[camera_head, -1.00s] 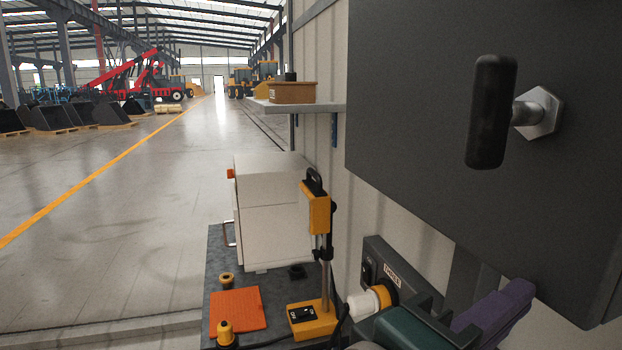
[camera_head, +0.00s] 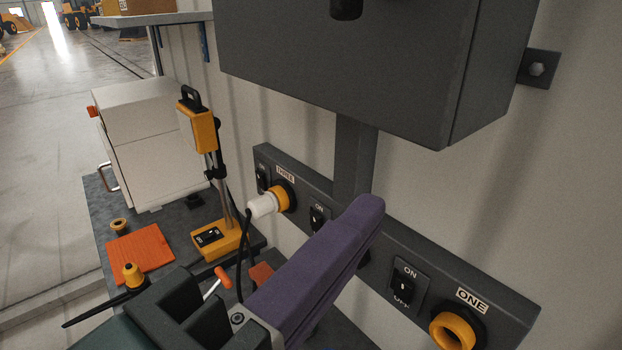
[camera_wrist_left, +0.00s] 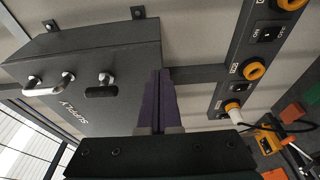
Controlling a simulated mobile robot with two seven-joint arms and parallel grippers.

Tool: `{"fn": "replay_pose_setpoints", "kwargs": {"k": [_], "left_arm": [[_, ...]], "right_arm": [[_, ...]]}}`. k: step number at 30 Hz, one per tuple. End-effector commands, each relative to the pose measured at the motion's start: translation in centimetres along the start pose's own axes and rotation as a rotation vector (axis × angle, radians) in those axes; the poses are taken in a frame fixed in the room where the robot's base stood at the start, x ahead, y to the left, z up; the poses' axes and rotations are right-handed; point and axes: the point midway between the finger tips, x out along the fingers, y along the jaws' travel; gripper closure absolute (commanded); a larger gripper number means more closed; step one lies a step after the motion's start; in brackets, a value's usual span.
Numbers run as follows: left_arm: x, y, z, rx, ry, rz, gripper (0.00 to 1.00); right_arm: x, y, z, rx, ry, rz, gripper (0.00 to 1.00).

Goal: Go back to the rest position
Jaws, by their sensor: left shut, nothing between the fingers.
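My left gripper (camera_head: 369,212) comes in from the bottom of the head view with its purple fingers pressed together and nothing between them. In the head view it overlaps the middle of the dark socket rail (camera_head: 450,262). In the left wrist view the shut fingers (camera_wrist_left: 160,76) point up in front of the dark supply box (camera_wrist_left: 70,85); whether they touch anything cannot be told. A white plug (camera_head: 262,206) sits at the yellow socket labelled THREE (camera_head: 286,194), with a black cable hanging down. The socket labelled ONE (camera_head: 455,330) is empty. My right gripper is not seen.
A grey bench (camera_head: 95,205) at left carries a white box (camera_head: 145,140), a yellow stand device (camera_head: 205,135), an orange mat (camera_head: 140,250) and a yellow-topped plug (camera_head: 133,275). The supply box (camera_head: 340,75) juts from the wall above the rail. Open floor lies at far left.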

Motion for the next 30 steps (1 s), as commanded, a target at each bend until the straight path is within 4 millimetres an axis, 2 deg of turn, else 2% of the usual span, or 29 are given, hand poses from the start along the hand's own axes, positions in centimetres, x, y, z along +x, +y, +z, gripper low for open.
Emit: {"fn": "replay_pose_setpoints", "kwargs": {"k": [5,8,11,14,16,18,22,25,30], "left_arm": [[-1.0,0.1,0.5,0.029,-0.008,-0.016,1.0],[-1.7,0.2,0.5,0.163,-0.046,-0.101,1.0],[-3.4,-0.6,-0.4,0.406,-0.121,-0.281,1.0],[-6.9,-2.3,-2.6,0.671,-0.222,-0.532,1.0],[-10.2,-3.3,-4.5,0.819,-0.301,-0.718,1.0],[-13.9,-4.0,-6.4,0.922,-0.381,-0.895,1.0],[-19.6,-4.1,-8.8,1.013,-0.501,-1.144,1.0],[-22.0,-4.0,-9.6,1.03,-0.555,-1.24,1.0],[-22.8,-4.2,-9.8,1.034,-0.575,-1.274,1.0]], "right_arm": [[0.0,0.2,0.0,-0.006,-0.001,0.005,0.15],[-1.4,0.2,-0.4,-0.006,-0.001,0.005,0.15],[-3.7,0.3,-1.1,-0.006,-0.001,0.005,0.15],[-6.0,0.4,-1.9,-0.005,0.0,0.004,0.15],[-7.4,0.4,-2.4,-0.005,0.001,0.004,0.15],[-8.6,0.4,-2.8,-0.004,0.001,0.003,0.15],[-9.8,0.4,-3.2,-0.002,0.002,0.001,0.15],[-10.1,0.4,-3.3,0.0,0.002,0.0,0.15],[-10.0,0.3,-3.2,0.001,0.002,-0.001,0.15]]}}
